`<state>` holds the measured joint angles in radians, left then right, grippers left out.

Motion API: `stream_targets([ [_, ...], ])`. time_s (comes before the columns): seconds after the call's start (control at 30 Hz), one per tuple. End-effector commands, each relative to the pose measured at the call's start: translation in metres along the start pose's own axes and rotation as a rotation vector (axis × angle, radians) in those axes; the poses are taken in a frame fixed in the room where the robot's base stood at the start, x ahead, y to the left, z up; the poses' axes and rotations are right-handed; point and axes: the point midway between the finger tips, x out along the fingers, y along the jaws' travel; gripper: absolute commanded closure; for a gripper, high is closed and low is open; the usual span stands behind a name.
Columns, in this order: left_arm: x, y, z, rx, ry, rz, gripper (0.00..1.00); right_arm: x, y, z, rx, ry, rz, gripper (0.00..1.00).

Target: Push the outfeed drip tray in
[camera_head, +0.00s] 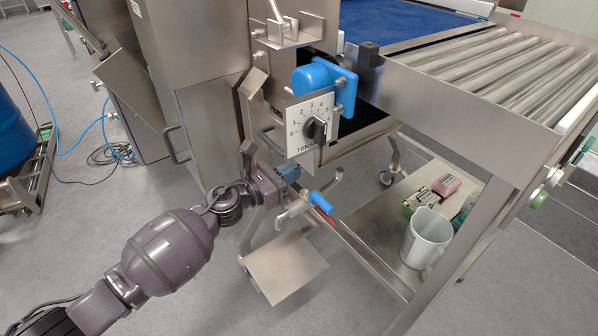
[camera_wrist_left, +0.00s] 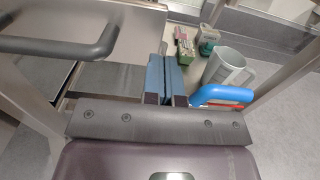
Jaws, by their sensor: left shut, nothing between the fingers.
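My left gripper (camera_head: 289,174) is shut and empty under the numbered dial box at the conveyor's near corner. Its blue fingers (camera_wrist_left: 166,76) lie side by side in the left wrist view. In that view a dark bar handle (camera_wrist_left: 58,48) on a metal front is left of the fingers and apart from them. This may be the drip tray's handle; I cannot tell for certain. In the head view, the dial box and my arm hide most of that area. My right gripper is not in view.
A dial box (camera_head: 305,124) with a blue housing hangs above my gripper. A blue-handled valve (camera_head: 321,203) is close by at lower right. A grey mug (camera_head: 424,238) and small boxes stand on the lower shelf (camera_head: 372,228). A metal plate (camera_head: 285,268) sits low in front.

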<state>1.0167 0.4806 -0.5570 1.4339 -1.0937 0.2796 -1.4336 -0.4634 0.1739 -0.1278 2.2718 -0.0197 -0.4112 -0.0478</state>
Motion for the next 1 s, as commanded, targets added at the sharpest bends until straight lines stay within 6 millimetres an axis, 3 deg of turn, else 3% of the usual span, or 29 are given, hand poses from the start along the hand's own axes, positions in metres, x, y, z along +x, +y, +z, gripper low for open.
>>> stream_targets([
  [0.2,-0.045,-0.001,0.001,0.000,0.001,0.000,1.00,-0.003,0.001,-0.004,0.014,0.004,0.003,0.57],
  [0.43,-0.082,-0.001,-0.001,0.000,0.003,0.000,1.00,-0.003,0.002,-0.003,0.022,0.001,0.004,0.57],
  [0.6,-0.096,-0.001,-0.002,-0.001,0.003,-0.002,1.00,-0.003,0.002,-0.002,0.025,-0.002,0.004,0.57],
  [0.83,-0.100,-0.002,-0.003,-0.007,0.002,-0.001,1.00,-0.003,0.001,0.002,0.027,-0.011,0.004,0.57],
  [1.0,-0.114,-0.013,-0.015,-0.165,-0.022,0.041,1.00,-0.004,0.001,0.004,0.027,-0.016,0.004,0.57],
])
